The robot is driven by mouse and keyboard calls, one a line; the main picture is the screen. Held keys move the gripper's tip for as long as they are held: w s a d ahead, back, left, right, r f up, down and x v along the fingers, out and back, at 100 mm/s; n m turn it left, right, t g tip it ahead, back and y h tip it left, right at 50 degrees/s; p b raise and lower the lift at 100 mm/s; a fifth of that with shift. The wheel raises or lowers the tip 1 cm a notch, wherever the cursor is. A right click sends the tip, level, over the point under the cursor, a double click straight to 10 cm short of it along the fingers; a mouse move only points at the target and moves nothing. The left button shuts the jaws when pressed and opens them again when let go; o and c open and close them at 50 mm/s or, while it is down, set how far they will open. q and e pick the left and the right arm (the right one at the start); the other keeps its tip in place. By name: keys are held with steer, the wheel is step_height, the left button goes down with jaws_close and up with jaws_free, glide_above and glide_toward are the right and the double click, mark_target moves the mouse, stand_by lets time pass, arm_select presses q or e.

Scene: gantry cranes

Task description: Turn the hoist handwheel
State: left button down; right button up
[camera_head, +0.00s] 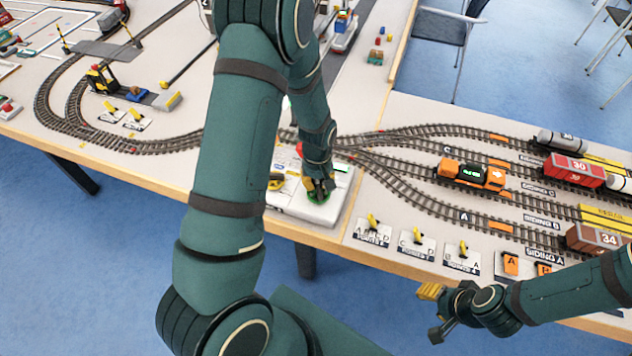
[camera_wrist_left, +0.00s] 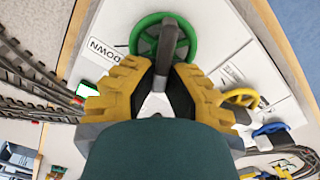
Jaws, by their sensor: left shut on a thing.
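In the head view the green handwheel (camera_head: 320,197) shows only as a rim under my left gripper (camera_head: 318,184). In the wrist view the yellow fingers of my left gripper (camera_wrist_left: 158,85) are closed in at the wheel's near side, around its grey part. The exact contact is partly hidden by the fingers. I cannot read a hoist label here. My right gripper (camera_head: 434,312) is empty, its fingers apart, off the table's front edge.
A yellow handwheel (camera_wrist_left: 240,98) and a blue one (camera_wrist_left: 270,130) are beside the green one. Model tracks (camera_head: 400,180) run right, with an orange locomotive (camera_head: 472,175) and wagons. Yellow lever switches (camera_head: 417,240) line the front edge. Blue floor lies in front.

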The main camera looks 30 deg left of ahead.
arm_select(q)
steer(key=m, duration=0.4)
steer(key=shift+w+d+f+m+b, duration=0.1)
steer(key=shift+d+m+b, duration=0.2)
steer(key=shift+d, duration=0.05)
steer(key=shift+d+m, duration=0.15)
steer(key=shift+m, duration=1)
steer(key=shift+d+m, duration=0.15)
steer(key=shift+m, duration=1)
steer(key=c, duration=1)
jaws_free()
steer(key=shift+w+r, duration=0.15)
steer(key=shift+r, duration=0.35)
step_height(320, 180, up, 11)
steer(key=shift+r, duration=0.1)
